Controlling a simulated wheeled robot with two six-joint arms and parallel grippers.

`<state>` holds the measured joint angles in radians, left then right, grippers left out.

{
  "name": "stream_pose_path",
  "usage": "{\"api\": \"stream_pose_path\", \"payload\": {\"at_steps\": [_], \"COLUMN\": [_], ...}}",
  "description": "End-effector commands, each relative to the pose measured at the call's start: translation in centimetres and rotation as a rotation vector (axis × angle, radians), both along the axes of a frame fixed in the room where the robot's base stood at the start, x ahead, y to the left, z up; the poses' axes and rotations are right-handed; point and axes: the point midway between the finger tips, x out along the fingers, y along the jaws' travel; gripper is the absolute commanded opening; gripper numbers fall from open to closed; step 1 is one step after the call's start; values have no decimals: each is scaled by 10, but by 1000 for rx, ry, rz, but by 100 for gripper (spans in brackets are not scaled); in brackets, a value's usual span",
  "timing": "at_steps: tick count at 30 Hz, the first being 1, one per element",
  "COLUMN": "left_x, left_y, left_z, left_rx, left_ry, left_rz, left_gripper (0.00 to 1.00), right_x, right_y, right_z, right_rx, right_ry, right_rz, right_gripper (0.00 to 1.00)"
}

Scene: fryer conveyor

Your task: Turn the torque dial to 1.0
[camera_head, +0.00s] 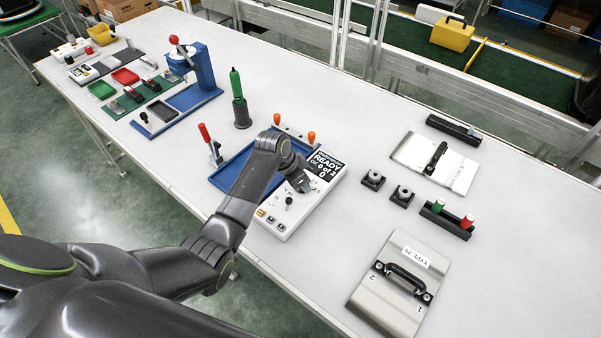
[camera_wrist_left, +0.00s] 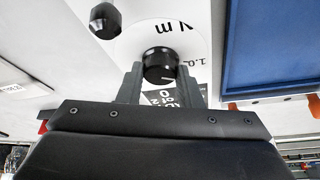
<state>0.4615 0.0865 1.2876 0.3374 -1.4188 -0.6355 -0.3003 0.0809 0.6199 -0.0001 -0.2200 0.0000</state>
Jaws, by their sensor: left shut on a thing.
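The torque dial (camera_wrist_left: 160,62) is a round black knob on the white panel of the control box (camera_head: 317,206). My left gripper (camera_head: 303,184) comes down over the box from the left, and hides the dial in the head view. In the left wrist view its two fingers (camera_wrist_left: 161,78) stand on either side of the dial, shut on it. A short white mark shows on the dial's side, and printed "N m" and part of "1.0" show beside it. My right gripper is not in view.
A second black knob (camera_wrist_left: 104,20) sits close to the dial. A blue tray (camera_head: 226,178) lies beside the box, with a red-handled clamp (camera_head: 210,145) at its left. A green-handled tool (camera_head: 239,100) stands behind. The table to the box's right is clear up to the black blocks (camera_head: 373,180).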

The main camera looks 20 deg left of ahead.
Motion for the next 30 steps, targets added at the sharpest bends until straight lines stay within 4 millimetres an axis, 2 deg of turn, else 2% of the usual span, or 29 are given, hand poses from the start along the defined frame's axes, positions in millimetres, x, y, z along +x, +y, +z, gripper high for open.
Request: {"api": "stream_pose_path", "payload": {"at_steps": [1, 9, 25, 26, 30], "left_x": [0, 0, 1, 1, 0], "left_y": [-1, -1, -1, -1, -1], "left_z": [4, 2, 1, 1, 1], "left_rx": [-2, 0, 1, 0, 1], "left_ry": [0, -1, -4, -4, -3], "left_rz": [27, 129, 156, 155, 155], "left_gripper": [9, 9, 9, 33, 51], "right_x": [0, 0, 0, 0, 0], "right_y": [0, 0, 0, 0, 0], "right_z": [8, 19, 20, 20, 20], "right_rx": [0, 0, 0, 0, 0], "right_ry": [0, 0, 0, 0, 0], "right_rz": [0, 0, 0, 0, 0], "right_gripper": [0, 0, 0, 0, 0]}}
